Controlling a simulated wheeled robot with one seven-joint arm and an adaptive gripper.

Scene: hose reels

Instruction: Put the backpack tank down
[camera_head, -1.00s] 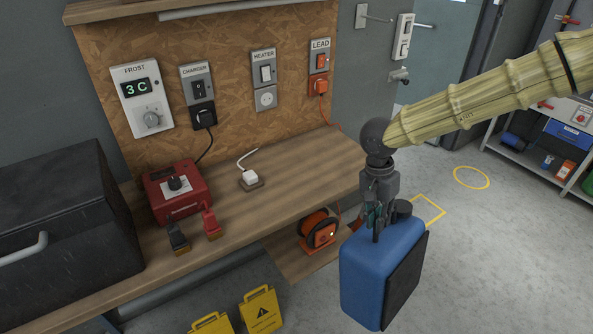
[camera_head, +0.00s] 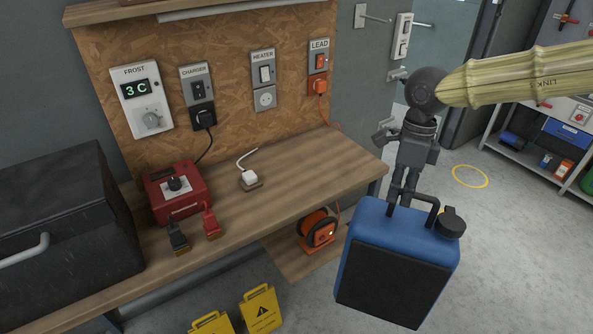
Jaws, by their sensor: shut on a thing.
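The backpack tank (camera_head: 372,222) is a blue box with a black panel on its near face, a black cap at its top right and a dark handle on top. It hangs a little tilted in the air, in front of the right end of the workbench. My gripper (camera_head: 403,195) is above it, pointing down, with its fingers shut on the handle. My arm reaches in from the right. The tank hides part of the floor behind it.
The wooden workbench (camera_head: 290,180) holds a red charger box (camera_head: 178,190) and a white plug (camera_head: 250,177). An orange cable reel (camera_head: 317,229) sits on a low shelf. Yellow signs (camera_head: 262,309) stand below. A yellow circle (camera_head: 470,176) marks open floor at right.

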